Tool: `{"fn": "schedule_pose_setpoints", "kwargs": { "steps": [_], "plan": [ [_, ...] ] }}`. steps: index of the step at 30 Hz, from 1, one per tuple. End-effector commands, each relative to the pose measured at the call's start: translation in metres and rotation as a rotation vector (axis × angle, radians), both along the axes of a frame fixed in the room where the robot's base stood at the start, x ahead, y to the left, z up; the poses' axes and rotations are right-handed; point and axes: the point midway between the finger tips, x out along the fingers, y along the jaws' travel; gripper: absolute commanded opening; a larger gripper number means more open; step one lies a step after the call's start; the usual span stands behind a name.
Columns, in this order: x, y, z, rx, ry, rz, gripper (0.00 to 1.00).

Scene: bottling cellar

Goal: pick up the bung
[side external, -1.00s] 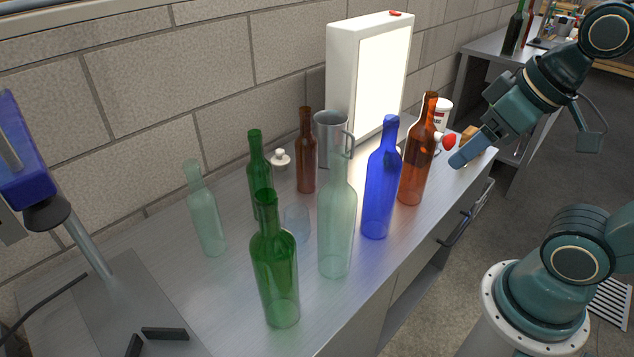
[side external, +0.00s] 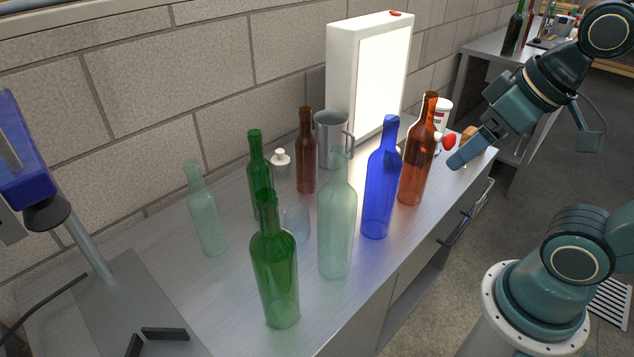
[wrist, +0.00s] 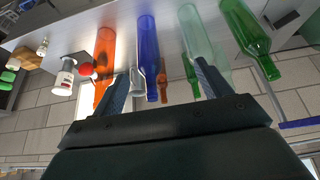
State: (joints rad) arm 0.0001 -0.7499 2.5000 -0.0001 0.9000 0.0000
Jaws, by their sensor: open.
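I cannot tell for sure which thing is the bung. A small tan, wooden-looking piece (side external: 469,133) sits at the right end of the bench, partly hidden behind my gripper; it shows in the wrist view (wrist: 27,57). A rounded red piece (side external: 449,141) lies just left of the fingers and shows in the wrist view (wrist: 86,70). A small white knobbed piece (side external: 281,159) stands near the wall behind the bottles. My gripper (wrist: 163,85) is open and empty, its fingers apart. In the side view my gripper (side external: 466,153) hangs at the bench's right end.
An amber bottle (side external: 416,160) and a blue bottle (side external: 380,190) stand nearest my gripper. Clear and green bottles stand further left. A metal jug (side external: 328,135), a lit panel (side external: 382,80) and a white tub (side external: 442,108) stand behind. The front right bench strip is free.

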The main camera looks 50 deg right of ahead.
Motion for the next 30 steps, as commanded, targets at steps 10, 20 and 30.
{"fn": "schedule_pose_setpoints", "kwargs": {
  "steps": [10,20,30],
  "plan": [
    [0.003,-0.001,0.003,0.001,0.0,-0.006,0.76],
    [0.047,-0.007,0.028,0.013,0.011,-0.084,0.76],
    [0.132,-0.017,0.056,0.032,0.024,-0.225,0.76]
  ]
}}
